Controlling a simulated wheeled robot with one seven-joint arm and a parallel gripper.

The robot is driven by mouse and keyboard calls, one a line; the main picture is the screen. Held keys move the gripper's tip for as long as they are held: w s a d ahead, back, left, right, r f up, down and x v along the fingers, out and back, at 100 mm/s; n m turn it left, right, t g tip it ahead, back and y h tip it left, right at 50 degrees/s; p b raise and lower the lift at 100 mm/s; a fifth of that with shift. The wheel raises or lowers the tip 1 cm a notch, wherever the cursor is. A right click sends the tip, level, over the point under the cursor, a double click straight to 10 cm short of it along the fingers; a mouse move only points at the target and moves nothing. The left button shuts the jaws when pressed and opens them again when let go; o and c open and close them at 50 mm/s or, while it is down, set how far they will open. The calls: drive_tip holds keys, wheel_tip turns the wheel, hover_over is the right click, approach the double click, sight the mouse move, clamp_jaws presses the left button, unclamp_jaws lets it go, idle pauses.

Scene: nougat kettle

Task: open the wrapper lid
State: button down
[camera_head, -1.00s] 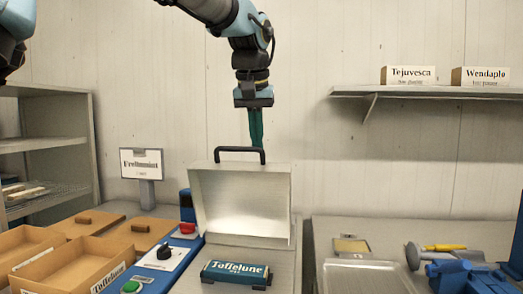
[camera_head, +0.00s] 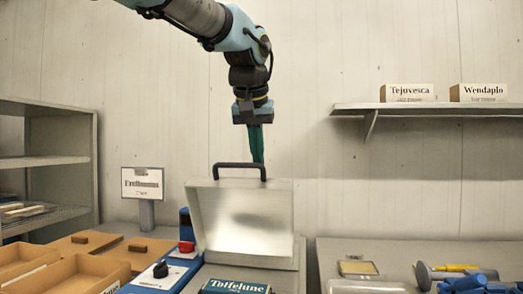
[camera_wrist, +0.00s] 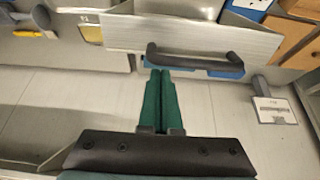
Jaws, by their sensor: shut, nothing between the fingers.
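The wrapper lid (camera_head: 240,222) stands raised, its pale metal inner face toward the head camera and its black handle (camera_head: 239,166) along the top edge. The handle also shows in the wrist view (camera_wrist: 195,60). My gripper (camera_head: 257,160) hangs down with its green fingers shut and empty, just behind the right end of the handle. In the wrist view the fingers (camera_wrist: 160,76) point toward the lid and end close to the handle; I cannot tell if they touch it. The wrapper's base (camera_head: 285,275) lies below, with a Toffelune box (camera_head: 236,287) at its front.
Left are wooden trays (camera_head: 70,275), a control panel with a red button (camera_head: 186,247) and a sign (camera_head: 142,183). Blue tools (camera_head: 468,284) lie on the right counter. A wall shelf (camera_head: 430,108) holds two boxes. The wall is close behind my gripper.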

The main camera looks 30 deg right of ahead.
wheel_tip(320, 180, up, 9)
drive_tip(key=s, duration=0.1)
drive_tip(key=shift+a+r, duration=0.15)
drive_tip(key=shift+a, duration=0.3)
